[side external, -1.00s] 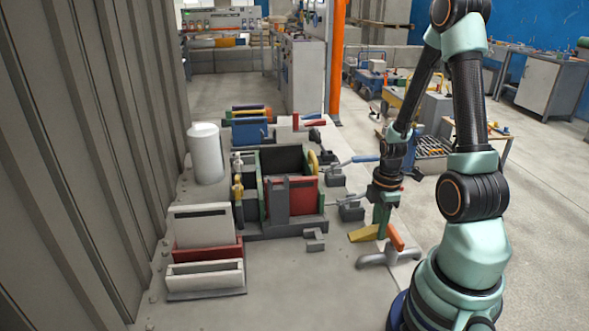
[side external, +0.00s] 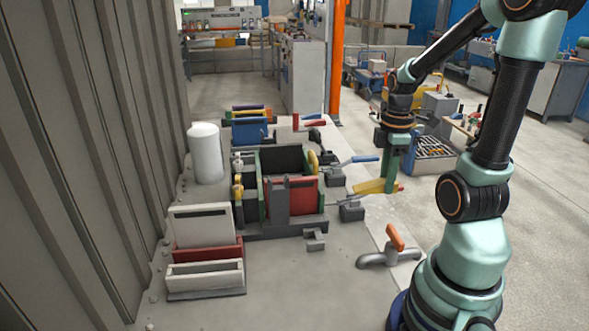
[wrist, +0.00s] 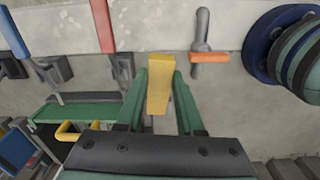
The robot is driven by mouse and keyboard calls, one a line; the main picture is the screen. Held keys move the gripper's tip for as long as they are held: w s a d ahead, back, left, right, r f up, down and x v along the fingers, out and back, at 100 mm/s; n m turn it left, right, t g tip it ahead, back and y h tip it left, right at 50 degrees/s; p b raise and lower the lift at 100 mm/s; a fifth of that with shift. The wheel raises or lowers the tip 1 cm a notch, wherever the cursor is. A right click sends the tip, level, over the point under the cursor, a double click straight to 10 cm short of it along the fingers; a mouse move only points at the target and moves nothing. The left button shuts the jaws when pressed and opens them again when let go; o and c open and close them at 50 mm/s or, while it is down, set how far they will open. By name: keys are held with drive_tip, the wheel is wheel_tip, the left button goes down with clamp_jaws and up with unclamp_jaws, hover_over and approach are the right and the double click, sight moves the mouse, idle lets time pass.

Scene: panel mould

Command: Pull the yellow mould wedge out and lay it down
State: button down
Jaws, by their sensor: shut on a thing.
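The yellow wedge (side external: 370,187) is between the green fingers of my gripper (side external: 391,187), to the right of the mould. In the wrist view the wedge (wrist: 159,92) lies lengthwise between the two fingers (wrist: 161,76), with one end reaching toward the wrist. My gripper is shut on it. The wedge appears held above the work surface, clear of the mould (side external: 302,204), which has green sides and a red panel. Part of the wedge is hidden by the fingers in the side view.
A grey fitting with an orange handle (side external: 395,238) stands in front of my gripper. A blue-handled lever (side external: 363,159) is close behind the wedge. A white cylinder (side external: 207,154) and pale boxes (side external: 204,277) stand left. The front of the work surface (side external: 300,290) is clear.

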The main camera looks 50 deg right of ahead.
sight(369, 187)
drive_tip(key=m, duration=0.4)
drive_tip(key=shift+w+a+m, duration=0.2)
drive_tip(key=shift+w+m, duration=0.05)
drive_tip(key=shift+m, duration=0.05)
drive_tip(key=m, duration=0.5)
drive_tip(key=shift+w+a, duration=0.2)
drive_tip(key=m, duration=0.5)
drive_tip(key=shift+w+a, duration=0.2)
drive_tip(key=shift+a, duration=0.05)
drive_tip(key=m, duration=0.3)
drive_tip(key=shift+w+a, duration=0.15)
drive_tip(key=m, duration=0.5)
drive_tip(key=shift+w+a, duration=0.2)
drive_tip(key=shift+a, duration=0.05)
drive_tip(key=m, duration=0.3)
drive_tip(key=shift+w+a+m, duration=0.15)
drive_tip(key=shift+m, duration=0.25)
drive_tip(key=m, duration=0.3)
drive_tip(key=shift+w+a, duration=0.1)
drive_tip(key=shift+a, duration=0.05)
drive_tip(key=m, duration=0.4)
drive_tip(key=shift+w+a+m, duration=0.15)
drive_tip(key=shift+a+m, duration=0.05)
drive_tip(key=shift+m, duration=0.2)
wheel_tip(369, 187, down, 4)
drive_tip(key=shift+f, duration=4.8)
